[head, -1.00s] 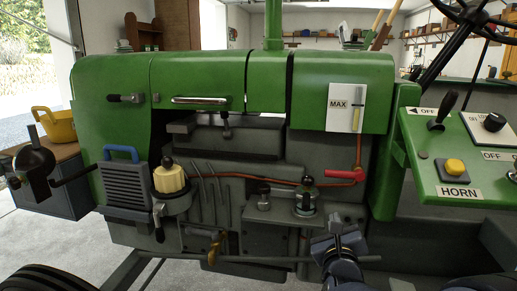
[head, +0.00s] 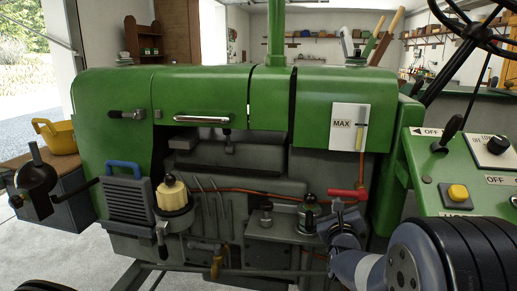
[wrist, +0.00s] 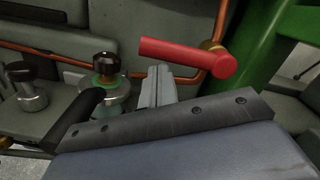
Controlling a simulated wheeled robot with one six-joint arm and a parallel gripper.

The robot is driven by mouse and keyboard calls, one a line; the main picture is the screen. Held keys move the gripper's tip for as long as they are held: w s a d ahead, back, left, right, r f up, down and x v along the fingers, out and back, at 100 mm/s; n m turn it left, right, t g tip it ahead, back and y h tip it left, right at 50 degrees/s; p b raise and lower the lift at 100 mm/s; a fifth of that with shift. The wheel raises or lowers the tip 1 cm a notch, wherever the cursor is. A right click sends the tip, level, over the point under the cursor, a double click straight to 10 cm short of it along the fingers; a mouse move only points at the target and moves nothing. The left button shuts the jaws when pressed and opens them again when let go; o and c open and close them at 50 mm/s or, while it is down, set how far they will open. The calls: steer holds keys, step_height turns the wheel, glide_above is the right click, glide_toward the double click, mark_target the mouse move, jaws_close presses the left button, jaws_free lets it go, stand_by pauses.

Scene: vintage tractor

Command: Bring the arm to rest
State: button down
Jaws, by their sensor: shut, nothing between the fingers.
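My gripper (head: 338,212) is in front of the tractor's engine side, at the lower right of the head view. Its fingers (wrist: 158,80) are shut and empty in the wrist view. A red lever handle (head: 347,194) lies just above the fingertips in the head view, and it also shows large in the wrist view (wrist: 185,58). I see no contact between the handle and my fingers. My arm (head: 365,268) reaches in from the lower right, partly hiding the engine's lower part.
A black-knobbed fitting (head: 309,214) stands just left of my gripper. A control panel (head: 445,168) with a yellow horn button (head: 458,193) is at the right. A yellow can (head: 58,136) stands on a cabinet at the far left. Grey floor (head: 105,262) shows at lower left.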

steer(key=d+f+p, duration=0.1)
steer(key=p, duration=0.2)
steer(key=d+f+p, duration=0.1)
steer(key=f+p, duration=0.1)
steer(key=p, duration=0.1)
steer(key=shift+s+d+p, duration=0.1)
steer(key=shift+s+p, duration=0.1)
steer(key=shift+p, duration=0.15)
stand_by(0.4)
